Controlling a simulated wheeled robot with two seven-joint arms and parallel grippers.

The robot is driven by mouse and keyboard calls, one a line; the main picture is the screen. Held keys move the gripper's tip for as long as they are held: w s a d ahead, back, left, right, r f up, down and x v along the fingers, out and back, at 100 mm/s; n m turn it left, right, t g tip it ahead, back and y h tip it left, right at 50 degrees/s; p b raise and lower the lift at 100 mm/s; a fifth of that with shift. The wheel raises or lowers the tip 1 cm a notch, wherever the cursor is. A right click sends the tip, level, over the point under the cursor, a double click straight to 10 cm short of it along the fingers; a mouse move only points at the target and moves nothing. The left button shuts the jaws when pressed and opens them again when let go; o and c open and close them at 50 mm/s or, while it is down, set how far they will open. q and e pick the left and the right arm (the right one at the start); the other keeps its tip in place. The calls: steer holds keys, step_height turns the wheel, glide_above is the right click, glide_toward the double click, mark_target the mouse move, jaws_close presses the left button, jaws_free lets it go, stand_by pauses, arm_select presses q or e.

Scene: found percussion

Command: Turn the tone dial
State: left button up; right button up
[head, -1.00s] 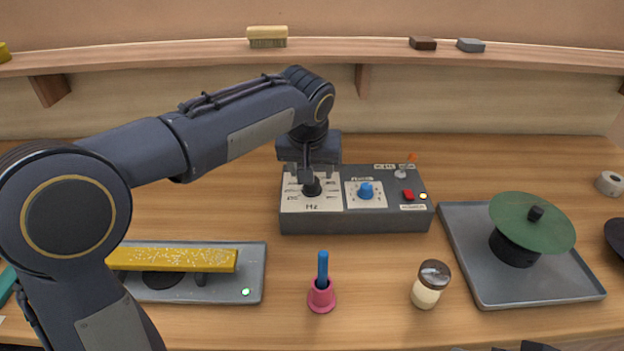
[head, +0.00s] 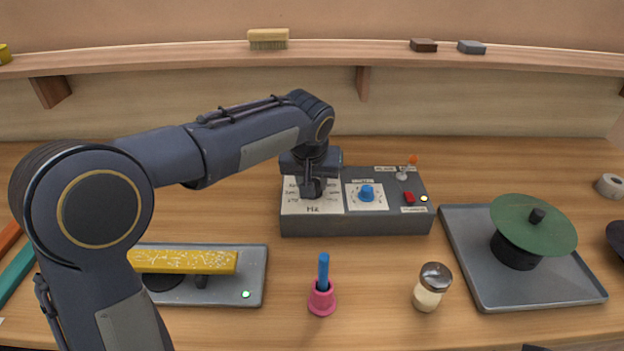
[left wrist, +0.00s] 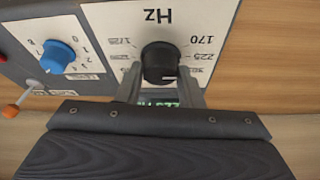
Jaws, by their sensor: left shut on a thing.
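The tone dial is a black round knob (left wrist: 160,60) on a white panel marked Hz, with numbers such as 170 and 225 around it. It sits on the left part of a dark grey control box (head: 385,222). My left gripper (head: 312,192) comes down on it from above. In the left wrist view its two fingers (left wrist: 163,86) are shut on the knob, one on each side. A white mark shows on the knob's near side. A green-lit display is partly hidden between the fingers. In the head view the gripper hides most of the knob.
The box also has a blue knob (head: 367,193), a red button (head: 409,198) and an orange-tipped lever (head: 413,160). In front stand a pink holder with a blue stick (head: 322,300) and a shaker (head: 430,288). A yellow bar (head: 185,262) is left; a tray (head: 480,285) with a green disc is right.

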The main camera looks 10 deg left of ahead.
arm_select(q)
steer(key=shift+m, duration=0.3)
steer(key=m+h+p, duration=0.1)
steer(key=m, duration=0.1)
steer(key=shift+a+m+p, duration=0.15)
steer(key=shift+m+p, duration=0.15)
steer(key=shift+m, duration=0.1)
steer(key=shift+m+g+h+p, duration=0.3)
steer(key=shift+m+h+p, duration=0.25)
steer(key=shift+m, duration=0.65)
steer(key=o, duration=1)
steer(key=shift+c, duration=0.2)
steer(key=v, duration=0.7)
steer(key=shift+r, duration=0.35)
steer(key=shift+s+a, duration=0.1)
steer(key=shift+a, duration=0.05)
